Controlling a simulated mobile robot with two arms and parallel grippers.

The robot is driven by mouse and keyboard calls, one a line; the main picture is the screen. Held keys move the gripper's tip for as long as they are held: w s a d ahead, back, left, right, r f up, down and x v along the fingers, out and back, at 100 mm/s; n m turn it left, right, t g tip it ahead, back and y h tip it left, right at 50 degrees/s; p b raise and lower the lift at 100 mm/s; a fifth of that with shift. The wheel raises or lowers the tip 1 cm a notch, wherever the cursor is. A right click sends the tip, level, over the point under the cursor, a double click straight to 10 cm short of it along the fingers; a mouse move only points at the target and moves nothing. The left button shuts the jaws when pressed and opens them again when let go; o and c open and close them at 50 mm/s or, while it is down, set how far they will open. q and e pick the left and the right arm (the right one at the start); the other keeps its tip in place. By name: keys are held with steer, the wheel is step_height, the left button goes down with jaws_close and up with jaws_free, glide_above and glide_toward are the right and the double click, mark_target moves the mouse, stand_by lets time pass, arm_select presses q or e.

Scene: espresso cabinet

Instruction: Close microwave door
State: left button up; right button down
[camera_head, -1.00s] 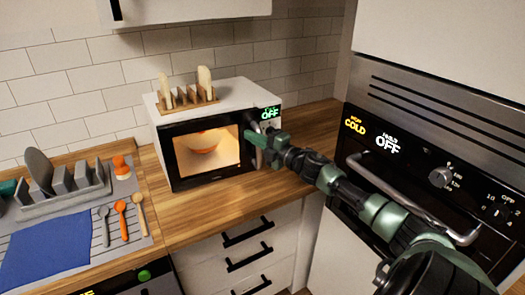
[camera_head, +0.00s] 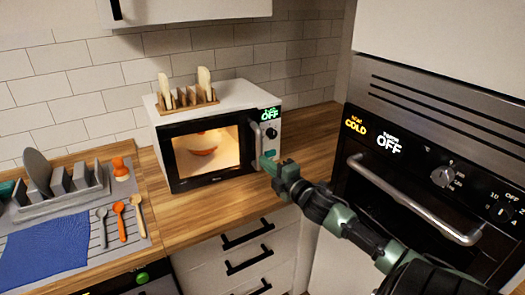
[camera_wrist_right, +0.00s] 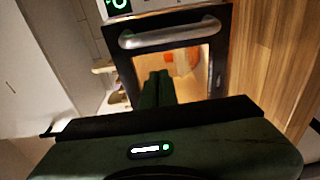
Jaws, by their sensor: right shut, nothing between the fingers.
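The microwave (camera_head: 225,92) stands on the wooden counter, white with a black-framed door (camera_head: 173,160) and a lit window. The door looks flush with the body, with no gap that I can see. An orange and white item shows inside through the glass. The door handle (camera_head: 255,140) is on the door's right edge; it also shows in the right wrist view (camera_wrist_right: 170,33). My right gripper (camera_head: 266,163) is shut and empty, in front of the door's lower right, near the handle. I cannot tell if it touches the door. My left gripper is not in view.
A wooden rack (camera_head: 188,104) with pale boards sits on the microwave. A dish drainer (camera_head: 62,190), spoons and a blue cloth (camera_head: 45,248) lie at left. The oven (camera_head: 400,190) with its bar handle is at right. Counter in front of the microwave is clear.

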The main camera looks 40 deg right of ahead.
steer(key=w+d+p, duration=0.1)
steer(key=w+d, duration=0.2)
steer(key=w, duration=0.2)
steer(key=shift+w+d+p, duration=0.2)
steer(key=shift+d+p, duration=0.05)
steer(key=shift+p, duration=0.05)
